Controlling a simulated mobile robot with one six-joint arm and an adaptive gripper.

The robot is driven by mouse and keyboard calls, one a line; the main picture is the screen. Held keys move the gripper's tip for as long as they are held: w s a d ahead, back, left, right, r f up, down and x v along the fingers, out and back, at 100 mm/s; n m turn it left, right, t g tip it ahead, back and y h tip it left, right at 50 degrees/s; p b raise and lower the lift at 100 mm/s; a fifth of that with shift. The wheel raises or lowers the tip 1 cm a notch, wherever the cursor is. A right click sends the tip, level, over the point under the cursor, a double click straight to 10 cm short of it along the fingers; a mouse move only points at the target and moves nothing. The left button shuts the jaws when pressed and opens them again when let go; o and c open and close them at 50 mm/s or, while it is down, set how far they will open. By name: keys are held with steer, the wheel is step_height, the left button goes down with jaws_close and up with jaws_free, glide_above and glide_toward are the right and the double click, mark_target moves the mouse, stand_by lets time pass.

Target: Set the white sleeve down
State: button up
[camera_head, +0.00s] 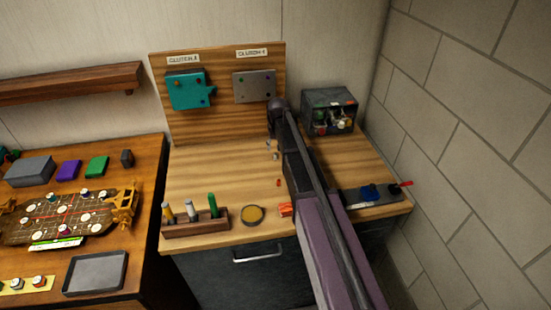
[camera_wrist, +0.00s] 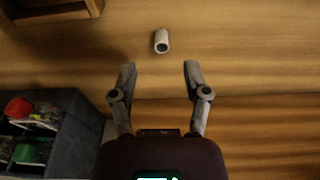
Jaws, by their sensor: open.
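The white sleeve (camera_wrist: 161,41) is a short pale tube with a dark round opening at its near end. In the wrist view it rests on the wooden surface, just beyond my fingertips and centred between them. My gripper (camera_wrist: 160,70) is open, with nothing between its two fingers, and the sleeve is apart from both. In the head view my arm reaches across the workbench (camera_head: 220,180) toward the back panel, and its end hides much of the gripper. Small pale pieces show below it there, but I cannot tell which is the sleeve.
A dark organizer box (camera_head: 330,111) stands close on the right; it also shows in the wrist view (camera_wrist: 72,125). The upright panel (camera_head: 215,125) carries a teal part (camera_head: 188,89) and a grey plate (camera_head: 253,87). A marker rack (camera_head: 195,226) and round dish (camera_head: 252,215) sit in front.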

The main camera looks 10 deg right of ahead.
mark_target(275, 159)
steer(key=shift+w+a+f+b, duration=0.1)
steer(key=shift+w+f+b, duration=0.1)
steer(key=shift+f+b, duration=1.1)
steer(key=shift+w+f+b, duration=0.2)
steer(key=shift+f+b, duration=1.05)
steer(key=shift+b, duration=0.05)
steer(key=c, duration=0.7)
steer(key=shift+c, duration=0.5)
steer(key=shift+r, duration=0.15)
step_height(275, 159, up, 4)
steer(key=p, duration=0.3)
steer(key=shift+f+p, duration=0.25)
steer(key=shift+p, duration=0.15)
steer(key=s, duration=1)
steer(key=s+r+p, duration=0.1)
steer(key=s, duration=0.5)
steer(key=shift+a+r, duration=0.1)
steer(key=shift+a, duration=0.25)
